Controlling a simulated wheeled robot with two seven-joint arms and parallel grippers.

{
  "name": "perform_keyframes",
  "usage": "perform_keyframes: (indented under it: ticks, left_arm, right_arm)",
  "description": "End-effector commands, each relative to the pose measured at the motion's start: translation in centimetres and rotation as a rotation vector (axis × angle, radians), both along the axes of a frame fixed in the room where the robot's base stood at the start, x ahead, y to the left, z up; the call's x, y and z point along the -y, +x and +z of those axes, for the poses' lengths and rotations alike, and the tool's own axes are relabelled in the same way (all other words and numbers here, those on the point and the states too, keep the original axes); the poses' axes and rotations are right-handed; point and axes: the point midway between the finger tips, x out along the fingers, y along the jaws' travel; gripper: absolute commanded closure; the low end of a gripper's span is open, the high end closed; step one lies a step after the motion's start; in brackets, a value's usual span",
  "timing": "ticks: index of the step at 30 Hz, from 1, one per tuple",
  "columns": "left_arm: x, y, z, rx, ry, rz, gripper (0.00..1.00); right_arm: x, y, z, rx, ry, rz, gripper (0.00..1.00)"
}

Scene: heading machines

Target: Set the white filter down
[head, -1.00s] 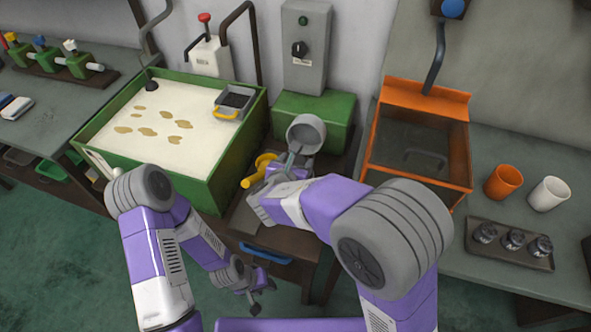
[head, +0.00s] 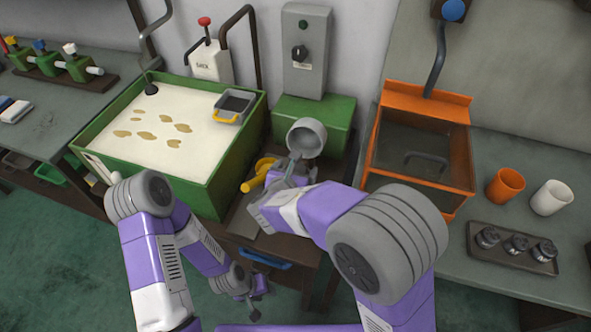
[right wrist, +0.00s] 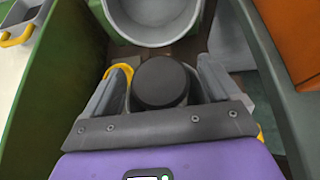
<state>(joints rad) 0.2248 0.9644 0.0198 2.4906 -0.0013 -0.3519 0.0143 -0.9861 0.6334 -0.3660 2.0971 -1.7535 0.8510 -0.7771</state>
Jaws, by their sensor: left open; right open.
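A white cup-shaped piece (head: 551,197), which may be the white filter, stands upright on the right bench beside an orange one (head: 505,185). My right gripper (head: 289,172) is open by the grey round bowl (head: 306,138), in front of the green machine base. In the right wrist view the open fingers (right wrist: 163,85) stand either side of a dark round-topped piece (right wrist: 160,82). I cannot tell whether they touch it. The grey bowl (right wrist: 153,18) is just beyond. My left gripper (head: 255,308) is open and low, in front of the bench, holding nothing visible.
A green-walled basin (head: 226,165) with pale contents and a small yellow-handled tray (head: 234,106) stands left. An orange tank (head: 425,97) stands right. A yellow handle (head: 258,176) is close to my right gripper. A dark tray (head: 510,263) holds several small metal parts.

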Motion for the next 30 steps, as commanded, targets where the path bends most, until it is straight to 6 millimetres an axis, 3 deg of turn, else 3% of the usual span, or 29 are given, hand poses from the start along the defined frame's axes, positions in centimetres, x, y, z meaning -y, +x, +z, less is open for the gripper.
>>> perform_keyframes:
  ticks: [5, 18, 24, 30]
  left_arm:
    - [0.0, 0.0, 0.8, 0.000, 0.000, 0.000, 0.57]
    - [0.0, 0.0, 3.3, 0.000, 0.000, 0.000, 0.57]
    - [0.0, 0.0, 3.6, 0.000, 0.000, 0.000, 0.57]
    - [0.0, 0.0, 3.6, 0.000, 0.000, 0.000, 0.57]
  right_arm:
    - [-0.4, -1.1, 1.2, 0.001, 0.002, 0.002, 0.10]
    - [-2.5, -8.6, 5.4, 0.000, 0.001, 0.003, 0.10]
    - [-2.9, -10.0, 6.0, 0.000, 0.000, 0.001, 0.10]
    - [-2.9, -10.2, 6.0, 0.000, 0.000, 0.000, 0.10]
